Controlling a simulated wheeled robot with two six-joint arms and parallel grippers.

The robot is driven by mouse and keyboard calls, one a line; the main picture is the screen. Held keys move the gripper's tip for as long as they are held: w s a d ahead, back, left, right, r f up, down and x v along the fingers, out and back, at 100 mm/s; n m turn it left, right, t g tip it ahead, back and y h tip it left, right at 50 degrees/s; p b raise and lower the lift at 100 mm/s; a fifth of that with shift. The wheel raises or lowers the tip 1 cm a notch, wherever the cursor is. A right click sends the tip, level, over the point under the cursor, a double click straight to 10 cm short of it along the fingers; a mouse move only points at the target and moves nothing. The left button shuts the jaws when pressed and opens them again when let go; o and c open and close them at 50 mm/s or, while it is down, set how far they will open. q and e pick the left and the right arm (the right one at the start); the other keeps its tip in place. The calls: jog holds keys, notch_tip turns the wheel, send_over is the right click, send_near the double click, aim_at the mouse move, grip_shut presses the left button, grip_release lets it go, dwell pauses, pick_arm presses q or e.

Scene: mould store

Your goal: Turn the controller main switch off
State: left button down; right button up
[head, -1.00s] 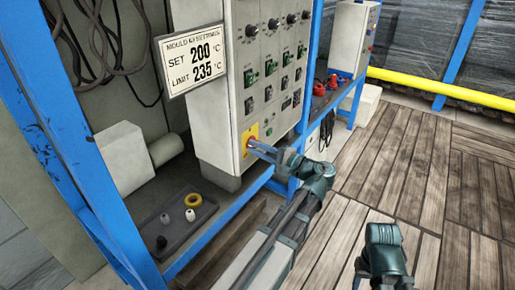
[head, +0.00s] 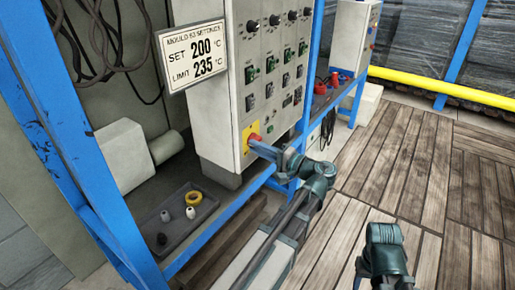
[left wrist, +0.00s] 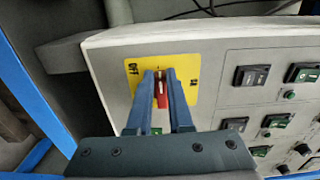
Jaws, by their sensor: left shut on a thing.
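The controller (head: 222,110) is a tall pale cabinet. Its main switch is a red handle (head: 255,139) on a yellow plate (head: 246,132) at the cabinet's lower front corner. My left gripper (head: 254,144) reaches it from the right and is shut on the handle. In the left wrist view the red handle (left wrist: 162,98) sits between the two blue fingers, before the yellow plate (left wrist: 193,70). The plate bears OFF at its left and another label at its right. The fingers partly hide the handle, and I cannot tell which label it points to. My right gripper is not in view.
A settings sign (head: 193,55) hangs beside the cabinet. A dark tray (head: 172,235) with small parts lies on the blue rack's shelf, lower left. Blue posts (head: 70,150) frame the rack. The wooden floor (head: 400,170) at the right is mostly clear.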

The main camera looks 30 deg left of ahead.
pick_arm(q)
jog(key=shift+f, duration=0.1)
jog(key=c, duration=0.8)
grip_release()
jog(key=shift+d, duration=0.1)
jog(key=d, duration=0.9)
jog(key=s+d, duration=0.1)
jog(key=d, duration=0.3)
jog(key=shift+s+d, duration=0.1)
jog(key=shift+d, duration=0.2)
